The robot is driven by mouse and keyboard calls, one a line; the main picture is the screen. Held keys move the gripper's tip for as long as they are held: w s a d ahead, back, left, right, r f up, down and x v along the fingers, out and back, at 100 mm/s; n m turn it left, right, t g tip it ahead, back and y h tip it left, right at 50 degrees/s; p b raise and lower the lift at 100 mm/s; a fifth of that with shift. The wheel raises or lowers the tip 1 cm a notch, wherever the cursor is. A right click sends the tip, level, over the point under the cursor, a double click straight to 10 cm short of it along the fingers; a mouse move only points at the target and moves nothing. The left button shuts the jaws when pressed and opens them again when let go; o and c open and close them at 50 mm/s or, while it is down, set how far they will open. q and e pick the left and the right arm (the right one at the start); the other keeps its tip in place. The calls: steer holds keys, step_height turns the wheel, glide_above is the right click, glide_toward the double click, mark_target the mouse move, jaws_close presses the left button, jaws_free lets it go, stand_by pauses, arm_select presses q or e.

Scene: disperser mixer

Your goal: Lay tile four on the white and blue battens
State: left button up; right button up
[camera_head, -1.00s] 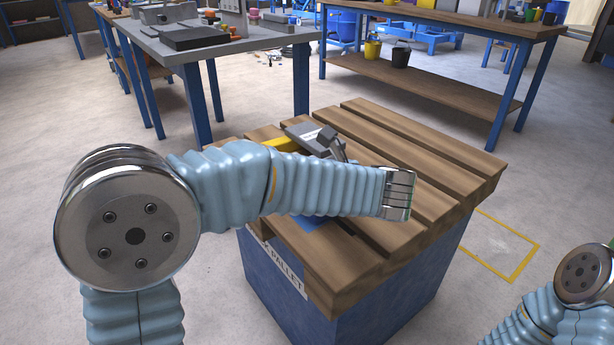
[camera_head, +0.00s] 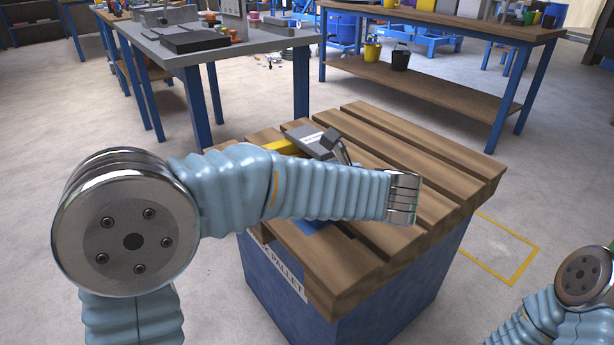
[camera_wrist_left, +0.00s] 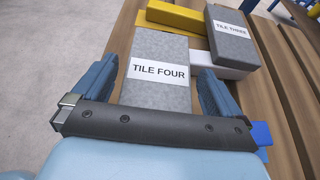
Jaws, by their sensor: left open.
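Tile four (camera_wrist_left: 158,88), a grey slab with a white label, lies between the fingers of my open left gripper (camera_wrist_left: 158,90) in the left wrist view. The blue fingers stand at its two sides; I cannot tell whether they touch it. The white batten (camera_wrist_left: 206,61) shows beyond it on the right. A small part of the blue batten (camera_wrist_left: 262,135) shows right of the gripper and, in the head view, below my forearm (camera_head: 311,229). The head view hides tile four behind my left arm. My right gripper is out of view.
Tile three (camera_wrist_left: 230,30) lies across the yellow batten (camera_wrist_left: 178,18) and white batten at the far end. The slatted wooden pallet (camera_head: 430,150) sits on a blue base, its right side clear. A grey bench (camera_head: 220,45) stands behind left.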

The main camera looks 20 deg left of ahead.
arm_select(q)
steer(key=v, duration=1.1)
